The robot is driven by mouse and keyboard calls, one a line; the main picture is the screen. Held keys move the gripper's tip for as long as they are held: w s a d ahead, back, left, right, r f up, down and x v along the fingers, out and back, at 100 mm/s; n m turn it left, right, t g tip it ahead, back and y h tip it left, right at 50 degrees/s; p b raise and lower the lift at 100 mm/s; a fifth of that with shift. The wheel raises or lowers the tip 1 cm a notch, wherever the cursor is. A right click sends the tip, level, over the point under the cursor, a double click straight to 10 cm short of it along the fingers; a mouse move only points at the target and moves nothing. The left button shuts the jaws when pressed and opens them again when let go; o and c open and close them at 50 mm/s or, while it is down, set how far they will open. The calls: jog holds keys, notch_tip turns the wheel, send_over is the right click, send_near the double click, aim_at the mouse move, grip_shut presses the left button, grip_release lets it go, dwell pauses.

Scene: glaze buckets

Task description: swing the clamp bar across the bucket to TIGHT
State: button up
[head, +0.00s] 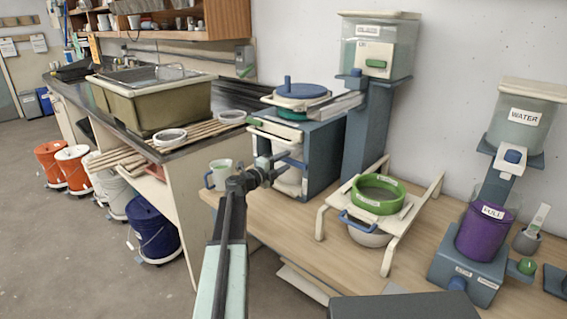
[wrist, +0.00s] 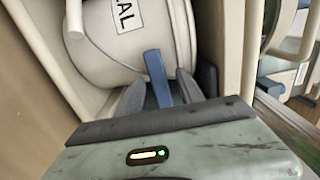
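A white bucket (wrist: 130,35) with a dark-lettered label, partly cut off and ending in "AL", fills the upper middle of the wrist view. A blue bar (wrist: 156,68) stands out in front of it, pointing toward my gripper. My gripper (wrist: 161,80) has its two grey fingers on either side of this bar, with a small gap showing, so it looks open around it. In the head view, my gripper (head: 268,168) is at the front of the blue cabinet (head: 323,150), where the white bucket (head: 288,181) sits, partly hidden. No TIGHT mark is readable.
A pale cup (head: 220,173) stands just left of my gripper. A white rack (head: 325,208) with a green ring (head: 378,194) stands to the right on the wooden table (head: 265,220). A pale post (wrist: 75,15) is close on the left in the wrist view.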

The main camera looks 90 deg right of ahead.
jog(key=shift+w, duration=0.1)
jog(key=v, duration=0.8)
jog(key=shift+d, duration=0.1)
